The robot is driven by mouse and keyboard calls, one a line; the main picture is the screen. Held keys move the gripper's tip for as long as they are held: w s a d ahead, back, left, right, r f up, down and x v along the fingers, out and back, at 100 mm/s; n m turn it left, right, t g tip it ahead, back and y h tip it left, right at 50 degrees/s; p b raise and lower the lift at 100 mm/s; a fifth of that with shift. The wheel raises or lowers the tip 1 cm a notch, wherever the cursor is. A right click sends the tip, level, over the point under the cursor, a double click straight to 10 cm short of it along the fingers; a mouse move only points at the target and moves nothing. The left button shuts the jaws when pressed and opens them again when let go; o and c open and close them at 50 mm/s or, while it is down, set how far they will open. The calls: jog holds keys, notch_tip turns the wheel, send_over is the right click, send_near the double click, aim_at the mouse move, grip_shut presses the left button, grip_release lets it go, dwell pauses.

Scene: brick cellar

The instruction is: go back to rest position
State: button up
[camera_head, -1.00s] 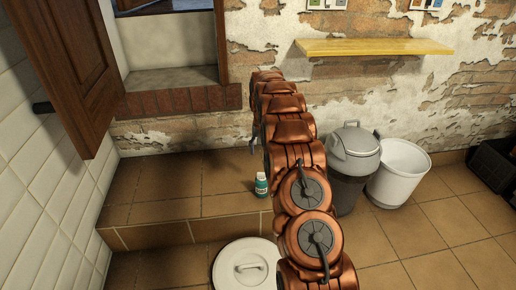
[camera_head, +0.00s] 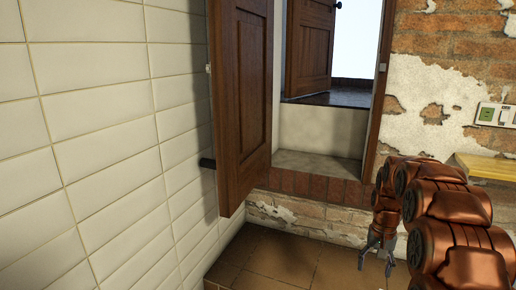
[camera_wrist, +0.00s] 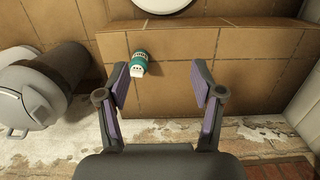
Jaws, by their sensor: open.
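My gripper (camera_head: 376,256) hangs at the end of my copper-coloured arm at the lower right of the head view, above the tiled step. In the wrist view my gripper (camera_wrist: 160,88) has its two purple-padded fingers wide apart with nothing between them. A small green bottle with a white cap (camera_wrist: 139,63) stands on the brown tiles, below and beyond the fingers, apart from them. The bottle does not show in the head view now.
A wooden shutter (camera_head: 240,100) stands open by the white tiled wall (camera_head: 100,130). A yellow shelf (camera_head: 487,166) juts out at the right. A grey bin (camera_wrist: 32,95) stands left in the wrist view, and part of a round white lid (camera_wrist: 165,4) shows at its top.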

jog(key=s+a+r+n+g, duration=0.1)
jog(key=s+a+r, duration=0.2)
jog(key=s+a, duration=0.35)
jog(key=s+a+r+n, duration=0.1)
jog(key=s+a+r, duration=0.25)
jog(key=s, duration=0.65)
jog(key=s+a+f+n+g, duration=0.1)
jog(key=s+a, duration=0.2)
jog(key=s, duration=0.7)
jog(key=s+a+n, duration=0.2)
jog(key=s+a, duration=0.1)
jog(key=s, duration=0.8)
notch_tip(320, 180, up, 25)
jog(key=t+p, duration=0.1)
jog(key=p, duration=2.3)
jog(key=shift+s+d+r, duration=0.2)
jog(key=shift+s+d, duration=0.05)
jog(key=shift+s, duration=0.2)
jog(key=shift+c, duration=0.4)
